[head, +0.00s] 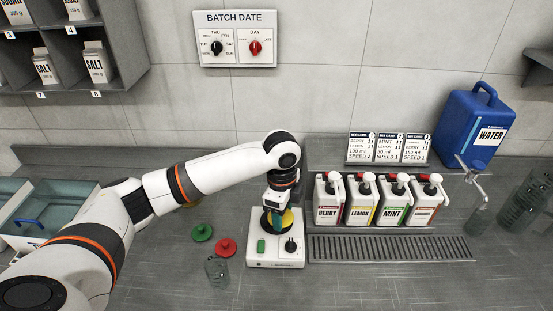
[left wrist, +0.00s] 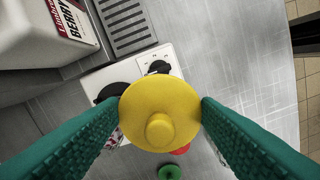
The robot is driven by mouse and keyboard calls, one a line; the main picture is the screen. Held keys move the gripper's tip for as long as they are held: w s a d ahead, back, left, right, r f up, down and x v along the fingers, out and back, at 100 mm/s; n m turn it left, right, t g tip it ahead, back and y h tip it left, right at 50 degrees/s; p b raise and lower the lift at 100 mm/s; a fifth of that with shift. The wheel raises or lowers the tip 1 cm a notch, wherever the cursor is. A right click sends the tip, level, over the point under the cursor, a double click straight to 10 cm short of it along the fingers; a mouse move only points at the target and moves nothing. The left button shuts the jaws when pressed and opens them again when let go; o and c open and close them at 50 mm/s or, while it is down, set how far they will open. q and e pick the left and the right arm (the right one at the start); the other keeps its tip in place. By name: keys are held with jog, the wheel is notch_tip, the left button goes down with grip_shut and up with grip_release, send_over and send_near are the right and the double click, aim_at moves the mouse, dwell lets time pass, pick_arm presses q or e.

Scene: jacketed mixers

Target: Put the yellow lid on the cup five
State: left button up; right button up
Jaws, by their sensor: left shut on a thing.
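My left gripper (head: 277,222) is over the white mixer (head: 275,255), pointing down. In the left wrist view its green fingers are shut on the yellow lid (left wrist: 158,108), one on each side, with the lid's round knob facing the camera. In the head view the yellow lid (head: 288,219) is partly hidden by the gripper. A clear glass cup (head: 217,272) stands on the counter left of the mixer; I cannot read its number. Whether a cup is under the lid is hidden. My right gripper is not in view.
A green lid (head: 202,232) and a red lid (head: 225,247) lie left of the mixer. Bottles such as the berry one (head: 328,200) stand behind a drain grate (head: 390,247) on the right. Clear cups (head: 522,208) stand at far right, near the blue water jug (head: 474,125).

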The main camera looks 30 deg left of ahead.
pick_arm(q)
jog(key=w+a+r+m+p, duration=0.45)
jog(key=w+m+p, duration=0.3)
jog(key=m, duration=0.55)
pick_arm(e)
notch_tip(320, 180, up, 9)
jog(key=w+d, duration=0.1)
pick_arm(q)
notch_tip(320, 180, down, 7)
jog(key=s+b, duration=0.1)
jog(key=b, duration=0.4)
jog(key=shift+a+r, duration=0.15)
jog(key=shift+a, duration=0.05)
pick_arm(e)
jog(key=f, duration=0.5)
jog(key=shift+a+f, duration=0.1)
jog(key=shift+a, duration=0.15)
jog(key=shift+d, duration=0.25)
pick_arm(q)
jog(key=shift+p, duration=0.5)
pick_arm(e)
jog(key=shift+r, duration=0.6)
pick_arm(q)
jog(key=shift+f, duration=0.25)
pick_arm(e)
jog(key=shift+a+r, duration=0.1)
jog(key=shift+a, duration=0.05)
pick_arm(q)
jog(key=o, duration=1)
